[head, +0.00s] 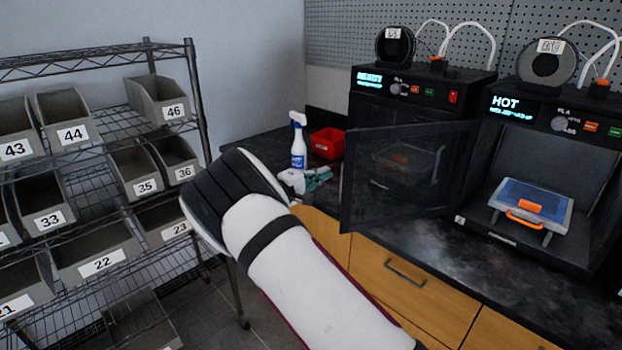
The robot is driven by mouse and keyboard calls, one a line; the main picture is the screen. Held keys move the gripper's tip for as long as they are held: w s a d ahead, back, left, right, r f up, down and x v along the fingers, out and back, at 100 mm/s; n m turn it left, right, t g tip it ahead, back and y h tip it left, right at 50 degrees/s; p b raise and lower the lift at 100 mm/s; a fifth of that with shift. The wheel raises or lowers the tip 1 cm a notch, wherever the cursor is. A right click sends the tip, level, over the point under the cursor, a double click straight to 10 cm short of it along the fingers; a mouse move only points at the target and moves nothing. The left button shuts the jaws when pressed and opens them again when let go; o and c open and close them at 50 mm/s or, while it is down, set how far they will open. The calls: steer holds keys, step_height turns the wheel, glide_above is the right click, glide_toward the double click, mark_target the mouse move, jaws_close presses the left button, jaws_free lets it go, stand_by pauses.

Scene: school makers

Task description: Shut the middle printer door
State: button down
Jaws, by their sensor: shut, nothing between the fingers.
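The open printer door (390,205) is a dark see-through panel in the head view. It is swung out to the left from the left side of the printer marked HOT (530,112), and stands across the front of the printer marked READY (425,88). The HOT printer's chamber is exposed. My gripper (322,178) appears small and partly hidden behind my white arm. It is shut and empty, just left of the door's free edge. I cannot tell whether it touches the door.
A spray bottle (298,142) and a red bin (328,143) stand on the dark counter behind my gripper. Wooden drawers (400,290) are below the counter. A wire shelf with numbered grey bins (100,262) fills the left. Spools (545,62) sit on the printers.

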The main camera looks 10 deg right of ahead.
steer(key=shift+s+d+p, duration=0.75)
steer(key=shift+s+d, duration=0.4)
steer(key=shift+d, duration=0.05)
